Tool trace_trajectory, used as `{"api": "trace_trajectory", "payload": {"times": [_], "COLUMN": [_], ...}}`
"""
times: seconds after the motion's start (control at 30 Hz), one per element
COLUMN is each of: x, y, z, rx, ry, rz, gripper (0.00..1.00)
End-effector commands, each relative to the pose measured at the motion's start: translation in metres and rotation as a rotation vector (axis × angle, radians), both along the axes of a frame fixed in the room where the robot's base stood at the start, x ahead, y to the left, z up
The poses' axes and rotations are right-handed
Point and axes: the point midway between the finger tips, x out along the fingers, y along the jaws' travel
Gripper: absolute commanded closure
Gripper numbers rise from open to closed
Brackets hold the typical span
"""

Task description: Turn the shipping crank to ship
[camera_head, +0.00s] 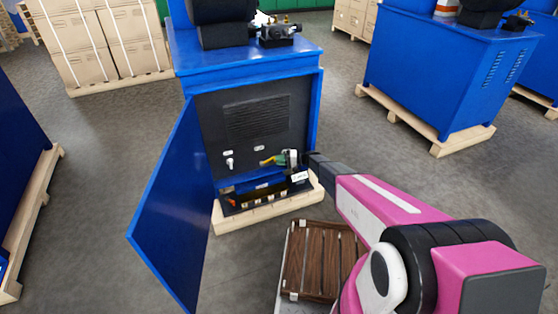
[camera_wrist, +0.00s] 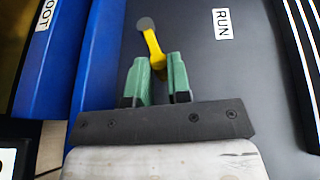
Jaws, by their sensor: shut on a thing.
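A yellow crank (camera_wrist: 152,45) with a round grey end (camera_wrist: 145,23) sits on the dark panel inside the open blue cabinet. My gripper (camera_wrist: 157,75) has green fingers shut on the crank's lower end. The grey end shows beyond the fingertips. In the head view my gripper (camera_head: 272,160) reaches into the cabinet from the right. The crank is a small yellow spot (camera_head: 264,162) there. A label reading RUN (camera_wrist: 223,24) is on the panel to the right of the crank in the wrist view.
The cabinet door (camera_head: 170,205) stands open to the left. A white handle (camera_head: 230,163) is on the panel left of my gripper. Several small parts line the cabinet's bottom. A blue bench (camera_head: 440,75) on a pallet stands to the right, with bare floor between.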

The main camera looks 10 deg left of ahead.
Motion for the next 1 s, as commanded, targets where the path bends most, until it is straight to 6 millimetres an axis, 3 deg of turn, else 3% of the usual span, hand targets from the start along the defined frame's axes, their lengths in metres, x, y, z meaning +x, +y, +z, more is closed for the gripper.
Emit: {"api": "trace_trajectory", "payload": {"times": [0.5,0.53,0.6,1.0], "x": [-0.0002,-0.0002,-0.0002,0.0013], "y": [-0.0003,-0.0003,-0.0003,-0.0074], "z": [-0.0032,-0.0032,-0.0032,-0.0018], "rx": [0.014,0.013,0.013,0.016], "ry": [0.012,0.011,0.011,0.011], "rz": [0.002,0.002,0.002,0.0], "gripper": [1.0,0.79,0.56,0.56]}}
